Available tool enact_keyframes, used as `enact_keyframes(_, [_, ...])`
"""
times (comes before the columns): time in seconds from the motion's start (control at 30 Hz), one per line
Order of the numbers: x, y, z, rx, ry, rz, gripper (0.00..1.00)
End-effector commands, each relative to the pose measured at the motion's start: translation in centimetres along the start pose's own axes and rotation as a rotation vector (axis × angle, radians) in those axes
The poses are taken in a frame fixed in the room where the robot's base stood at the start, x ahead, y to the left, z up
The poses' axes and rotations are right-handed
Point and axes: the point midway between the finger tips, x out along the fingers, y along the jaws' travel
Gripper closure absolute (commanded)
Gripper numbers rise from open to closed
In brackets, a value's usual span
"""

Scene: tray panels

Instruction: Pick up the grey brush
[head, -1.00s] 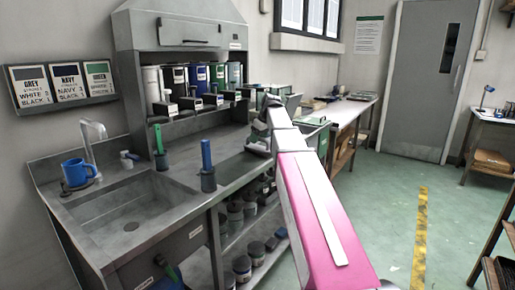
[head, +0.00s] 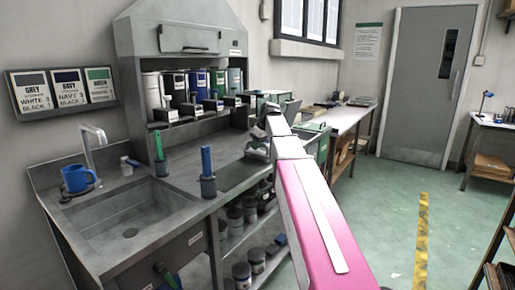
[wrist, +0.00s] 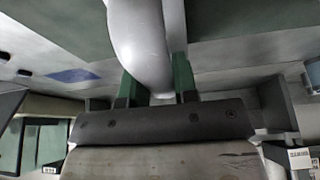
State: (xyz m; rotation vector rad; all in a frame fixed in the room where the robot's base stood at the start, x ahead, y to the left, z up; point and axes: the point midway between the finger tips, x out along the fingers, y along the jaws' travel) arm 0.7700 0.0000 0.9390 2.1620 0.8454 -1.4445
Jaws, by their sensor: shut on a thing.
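In the wrist view, a smooth, pale grey, rounded thing, seemingly the grey brush (wrist: 142,40), runs up from between the two green fingers of my gripper (wrist: 157,88). The gripper is shut on it. Its far end is out of that view. In the head view, my gripper (head: 259,148) is small and partly hidden by my pink and white arm, over the right part of the steel counter. I cannot make out the brush there, nor tell whether it is clear of the counter.
A green brush (head: 158,146) and a blue brush (head: 206,160) stand upright in dark holders on the counter. A sink (head: 125,215) and a blue mug (head: 77,178) are at the left. Tins stand on the shelf behind. The green floor at the right is open.

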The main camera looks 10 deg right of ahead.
Motion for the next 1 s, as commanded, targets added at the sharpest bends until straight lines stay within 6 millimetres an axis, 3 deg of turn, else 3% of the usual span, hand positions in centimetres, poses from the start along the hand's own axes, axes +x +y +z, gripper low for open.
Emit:
enact_keyframes(0.27, [-3.4, 0.1, -1.5, -0.001, 0.002, 0.002, 0.99])
enact_keyframes(0.6, [-6.8, -7.1, -3.4, -0.003, 0.001, 0.0, 0.99])
enact_keyframes(0.8, [-8.3, -9.9, -4.4, -0.001, 0.001, 0.001, 0.99])
enact_keyframes(1.0, [-9.1, -11.3, -4.8, 0.0, 0.0, 0.0, 0.99])
